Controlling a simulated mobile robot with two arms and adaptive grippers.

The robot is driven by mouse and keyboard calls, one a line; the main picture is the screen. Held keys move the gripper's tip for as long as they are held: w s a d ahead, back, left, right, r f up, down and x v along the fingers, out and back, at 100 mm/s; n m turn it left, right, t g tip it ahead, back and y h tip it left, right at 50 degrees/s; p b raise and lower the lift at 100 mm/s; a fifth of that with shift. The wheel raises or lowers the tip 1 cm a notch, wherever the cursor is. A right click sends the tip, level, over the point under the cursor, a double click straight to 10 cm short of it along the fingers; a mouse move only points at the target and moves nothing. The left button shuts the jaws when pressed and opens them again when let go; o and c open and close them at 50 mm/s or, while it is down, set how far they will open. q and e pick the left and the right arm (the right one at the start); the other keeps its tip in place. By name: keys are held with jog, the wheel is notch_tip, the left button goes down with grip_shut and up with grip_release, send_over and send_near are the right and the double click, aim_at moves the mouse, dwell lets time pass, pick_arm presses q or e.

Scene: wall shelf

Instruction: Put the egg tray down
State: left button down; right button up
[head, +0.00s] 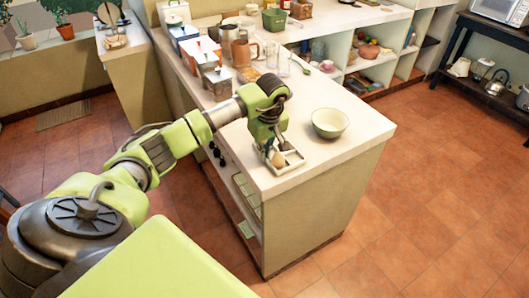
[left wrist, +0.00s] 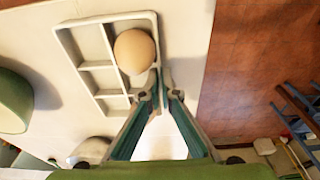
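The egg tray (head: 297,160) is a pale, shallow tray with compartments at the near end of the white counter. One brown egg (head: 278,160) sits in it. In the left wrist view the tray (left wrist: 72,48) shows its empty compartments beside the egg (left wrist: 134,52). My left gripper (head: 270,146) points down at the tray. In the left wrist view its fingertips (left wrist: 160,84) are close together on either side of the tray's side wall, shut on it beside the egg. The tray is at or just above the counter; I cannot tell if it touches. My right gripper is not in view.
A green bowl (head: 330,123) stands on the counter right of the tray. Metal canisters (head: 217,82), a brown jug (head: 241,53) and glasses (head: 283,64) stand farther back. The counter's edge is close to the tray. The counter in front of the bowl is clear.

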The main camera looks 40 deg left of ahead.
pick_arm(q)
jog(key=c, duration=2.3)
grip_release()
